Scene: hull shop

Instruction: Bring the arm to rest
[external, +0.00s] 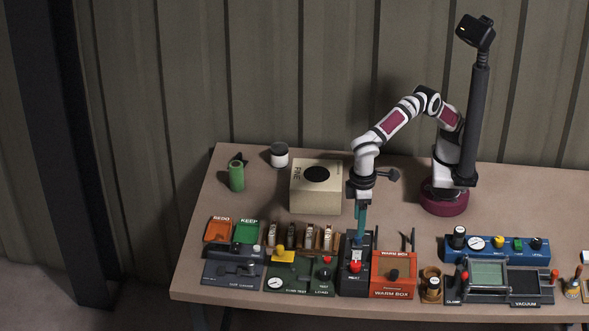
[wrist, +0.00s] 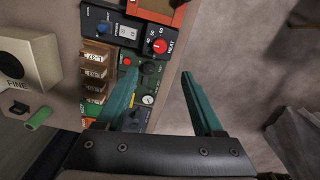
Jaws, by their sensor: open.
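My arm stands on a maroon base at the right back of the bench and bends over to the left. My gripper (external: 359,236) points down above the dark HEAT unit (external: 346,284) with its red knob. In the wrist view my gripper (wrist: 159,76) shows two teal fingers spread well apart, with nothing between them. The HEAT unit also shows there, at the top (wrist: 148,46). I cannot tell the exact height of the fingertips above it.
The orange warm box (external: 394,274) stands just right of the HEAT unit, and several small upright parts (external: 308,237) stand in a rack to its left. A beige FINE box (external: 316,190) and a green cylinder (external: 236,177) are behind. Bare bench (external: 250,200) lies between.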

